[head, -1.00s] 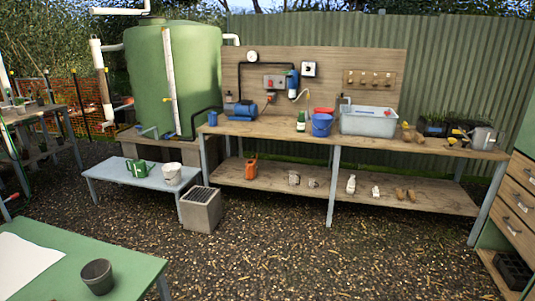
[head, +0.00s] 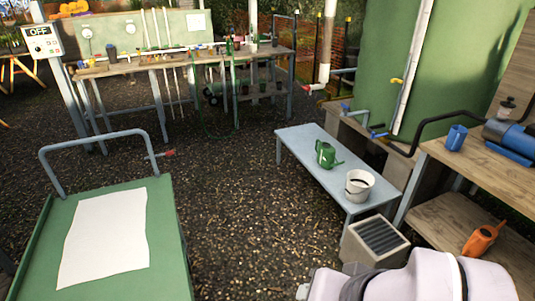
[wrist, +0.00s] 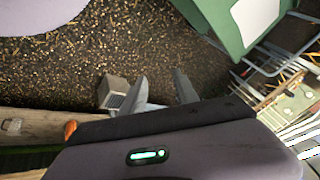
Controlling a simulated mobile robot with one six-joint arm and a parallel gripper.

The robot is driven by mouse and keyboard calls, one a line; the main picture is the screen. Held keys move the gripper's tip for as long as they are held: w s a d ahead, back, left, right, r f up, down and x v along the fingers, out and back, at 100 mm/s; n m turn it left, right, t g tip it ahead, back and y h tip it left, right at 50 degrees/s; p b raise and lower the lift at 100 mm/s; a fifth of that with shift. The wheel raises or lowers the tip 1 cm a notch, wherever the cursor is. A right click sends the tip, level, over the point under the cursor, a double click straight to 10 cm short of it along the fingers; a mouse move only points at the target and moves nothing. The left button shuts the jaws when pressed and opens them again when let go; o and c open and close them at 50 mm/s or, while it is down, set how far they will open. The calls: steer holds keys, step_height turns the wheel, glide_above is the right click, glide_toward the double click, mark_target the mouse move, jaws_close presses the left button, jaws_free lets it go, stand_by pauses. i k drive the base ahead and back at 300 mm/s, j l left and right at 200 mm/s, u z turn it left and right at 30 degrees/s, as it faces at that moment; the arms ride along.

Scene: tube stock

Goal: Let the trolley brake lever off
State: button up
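The green trolley (head: 170,230) stands at the lower left of the head view, with a grey tubular push handle (head: 102,139) at its far end. A small lever with a red tip (head: 167,153) sticks out to the right beside the handle's right leg; it looks like the brake lever. The trolley (wrist: 222,28) also shows at the top right of the wrist view, where I cannot make out the lever. My gripper (wrist: 159,82) is open and empty in the wrist view, its fingers apart over the gravel, away from the trolley. It is not visible in the head view.
A white sheet (head: 103,238) lies on the trolley. A pale blue bench (head: 310,149) holds a green watering can (head: 326,155) and a white bucket (head: 359,186). A grey drain box (head: 374,240) stands near my arm. Gravel between trolley and bench is clear.

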mark_target(169, 153)
steer(key=i+u, duration=0.4)
steer(key=i+l+u, duration=0.1)
steer(key=u, duration=0.25)
steer(key=i+l+u, duration=0.2)
steer(key=i+u, duration=0.2)
steer(key=i+l+u, duration=0.15)
steer(key=i+l, duration=1.2)
steer(key=l, duration=0.1)
